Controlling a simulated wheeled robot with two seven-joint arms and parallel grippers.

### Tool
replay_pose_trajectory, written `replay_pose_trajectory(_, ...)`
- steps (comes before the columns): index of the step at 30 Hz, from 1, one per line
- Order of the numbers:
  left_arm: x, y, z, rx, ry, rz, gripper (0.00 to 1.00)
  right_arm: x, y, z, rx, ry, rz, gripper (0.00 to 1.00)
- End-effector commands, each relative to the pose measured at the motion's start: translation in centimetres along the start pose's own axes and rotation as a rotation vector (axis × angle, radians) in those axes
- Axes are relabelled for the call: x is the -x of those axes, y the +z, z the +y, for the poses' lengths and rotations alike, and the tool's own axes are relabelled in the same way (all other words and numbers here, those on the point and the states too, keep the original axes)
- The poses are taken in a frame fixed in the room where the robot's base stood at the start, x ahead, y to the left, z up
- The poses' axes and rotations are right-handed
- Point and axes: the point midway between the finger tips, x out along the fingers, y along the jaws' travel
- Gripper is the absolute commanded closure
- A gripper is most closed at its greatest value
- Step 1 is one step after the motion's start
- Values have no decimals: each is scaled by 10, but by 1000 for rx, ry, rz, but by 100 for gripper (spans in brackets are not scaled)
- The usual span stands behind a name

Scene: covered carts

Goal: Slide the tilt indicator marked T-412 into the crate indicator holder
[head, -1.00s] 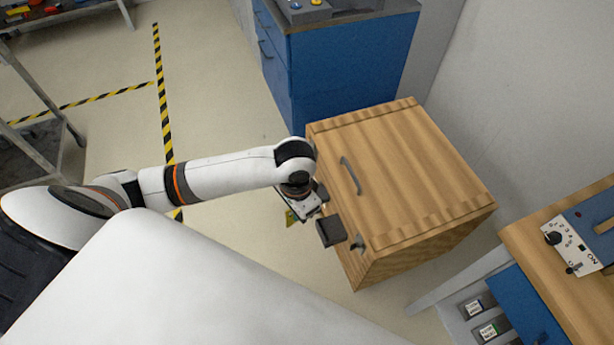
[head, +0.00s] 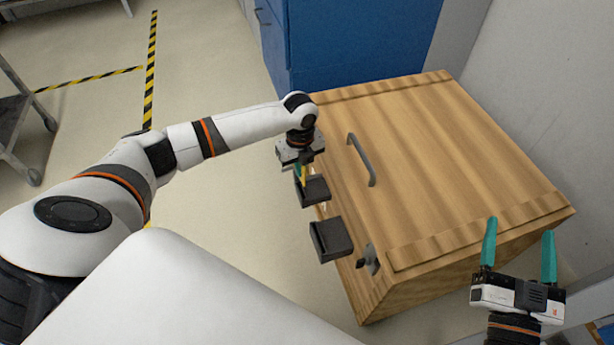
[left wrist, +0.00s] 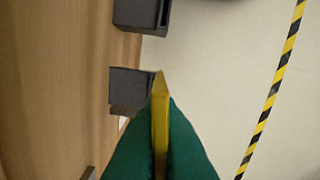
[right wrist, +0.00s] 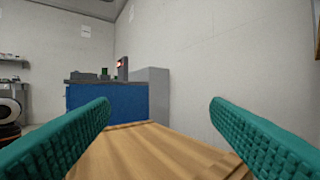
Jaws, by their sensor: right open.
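A thin yellow plate, the tilt indicator (left wrist: 160,125), stands edge-on between the green fingers of my left gripper (head: 302,172), which is shut on it. Its marking cannot be read. The wooden crate (head: 440,150) carries two dark box-like holders on its left side. The plate's tip is close to the farther holder (head: 314,190); I cannot tell whether they touch. That holder also shows in the left wrist view (left wrist: 130,88), just left of the plate's tip. The nearer holder (head: 330,240) is apart from the gripper. My right gripper (head: 519,235) is open and empty by the crate's right corner.
The crate has a grey handle (head: 361,160) on top and a dark latch (head: 368,260) at its near edge. A blue cabinet (head: 350,45) stands behind it and a wall (head: 545,80) to the right. Open floor (head: 220,215) lies left of the crate.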

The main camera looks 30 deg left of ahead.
Motion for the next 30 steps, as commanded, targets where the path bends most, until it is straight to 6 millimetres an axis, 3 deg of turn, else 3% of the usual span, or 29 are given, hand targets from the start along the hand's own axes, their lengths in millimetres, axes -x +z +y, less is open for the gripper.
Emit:
replay_pose_trajectory(1,-16,-6,1,-42,3,2,100,6,3,0,-1,1,-42,29)
replay_pose_trajectory(3,-21,-11,3,-91,6,3,100,9,16,1,-2,2,-82,29)
replay_pose_trajectory(11,-22,-16,4,-146,9,2,100,12,33,1,-2,2,-120,29)
replay_pose_trajectory(20,-21,-16,4,-144,9,2,100,11,31,1,-2,1,-101,29)
replay_pose_trajectory(30,-20,-16,4,-144,9,1,100,13,3,-4,4,-9,88,29)
